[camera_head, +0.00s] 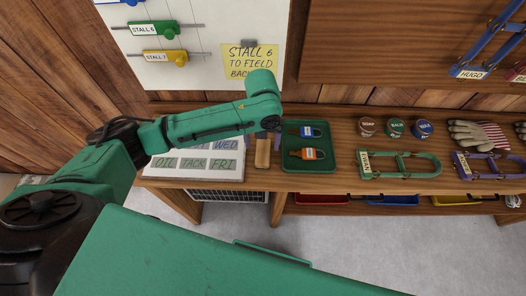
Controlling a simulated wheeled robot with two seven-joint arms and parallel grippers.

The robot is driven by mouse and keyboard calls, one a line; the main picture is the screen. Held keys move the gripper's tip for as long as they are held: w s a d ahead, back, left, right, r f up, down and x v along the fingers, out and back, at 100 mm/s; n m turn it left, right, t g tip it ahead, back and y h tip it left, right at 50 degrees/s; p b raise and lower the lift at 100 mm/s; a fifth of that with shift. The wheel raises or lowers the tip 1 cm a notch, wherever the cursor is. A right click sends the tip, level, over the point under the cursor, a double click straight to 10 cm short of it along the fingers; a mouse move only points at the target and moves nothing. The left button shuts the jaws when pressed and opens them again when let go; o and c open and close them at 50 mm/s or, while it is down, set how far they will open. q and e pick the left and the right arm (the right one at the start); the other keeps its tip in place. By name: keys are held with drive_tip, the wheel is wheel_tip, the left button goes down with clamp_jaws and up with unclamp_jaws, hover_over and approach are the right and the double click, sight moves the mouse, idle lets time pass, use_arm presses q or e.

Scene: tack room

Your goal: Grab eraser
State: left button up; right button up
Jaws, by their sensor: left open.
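A narrow tan wooden block (262,153), which looks like the eraser, lies on the wooden counter between the white lettered board and the green tray. Its far end is hidden by my left gripper. My left gripper (271,124) is at the end of the green arm, over or just beyond the block's far end. It points down and is open; its fingers are small and partly hidden by the wrist. I cannot tell whether it touches the block. My right gripper is out of view.
The green tray (308,168) holds a blue and an orange tagged padlock. The white lettered board (205,176) lies to the left. Several round tins (395,128), gloves (465,133) and a green tagged halter (399,175) are farther right. A yellow note (250,61) hangs behind.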

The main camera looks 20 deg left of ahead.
sight(263, 151)
use_arm(q)
drive_tip(key=f, duration=0.4)
drive_tip(key=shift+w+f+p, duration=0.2)
drive_tip(key=shift+f+p, duration=0.15)
drive_tip(key=shift+f, duration=0.4)
drive_tip(key=c, duration=0.4)
clamp_jaws()
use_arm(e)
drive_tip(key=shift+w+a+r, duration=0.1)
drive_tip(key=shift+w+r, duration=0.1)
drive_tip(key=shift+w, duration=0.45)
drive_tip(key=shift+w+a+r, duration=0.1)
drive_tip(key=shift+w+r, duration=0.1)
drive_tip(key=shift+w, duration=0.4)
